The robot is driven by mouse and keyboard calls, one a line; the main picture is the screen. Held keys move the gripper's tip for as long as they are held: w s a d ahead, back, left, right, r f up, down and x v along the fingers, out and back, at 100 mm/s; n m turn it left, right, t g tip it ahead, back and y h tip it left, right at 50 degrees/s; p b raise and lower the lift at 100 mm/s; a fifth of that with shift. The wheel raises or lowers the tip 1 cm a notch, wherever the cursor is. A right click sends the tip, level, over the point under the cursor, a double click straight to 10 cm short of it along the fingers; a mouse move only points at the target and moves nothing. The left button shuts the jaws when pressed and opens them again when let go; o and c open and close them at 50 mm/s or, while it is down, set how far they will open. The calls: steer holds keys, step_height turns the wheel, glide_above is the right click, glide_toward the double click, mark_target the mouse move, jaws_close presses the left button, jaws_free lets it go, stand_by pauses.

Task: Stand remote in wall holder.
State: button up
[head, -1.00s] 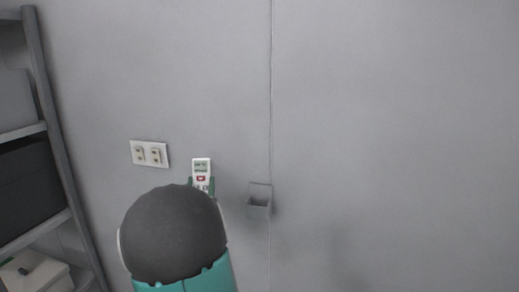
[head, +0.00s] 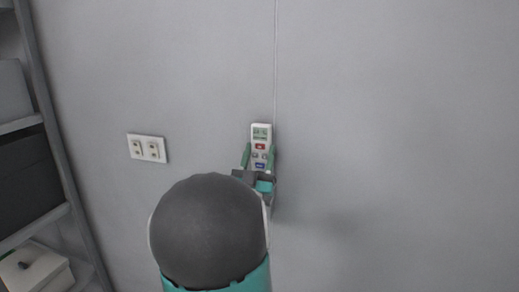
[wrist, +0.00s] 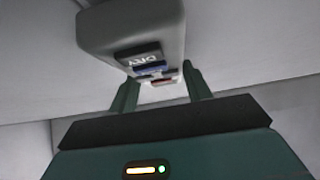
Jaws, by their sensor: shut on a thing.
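The white remote (head: 261,133), with a small screen and red and blue buttons, stands roughly upright in front of the wall in the head view. My gripper (head: 259,152) is shut on it, one green finger on each side. In the wrist view the remote (wrist: 140,57) looms close, its shaded button face with a DRY key between the fingers of my gripper (wrist: 160,80). The wall holder is hidden behind my gripper and arm in the head view. I cannot tell whether the remote's lower end touches it.
A wall outlet plate (head: 147,148) is left of my gripper. A grey shelf rack (head: 50,130) with boxes stands at the left edge. A vertical seam runs up the wall just behind the remote. The wall to the right is bare.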

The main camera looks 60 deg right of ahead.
steer(key=shift+w+f, duration=0.15)
steer(key=shift+f, duration=4.75)
steer(key=o, duration=1.1)
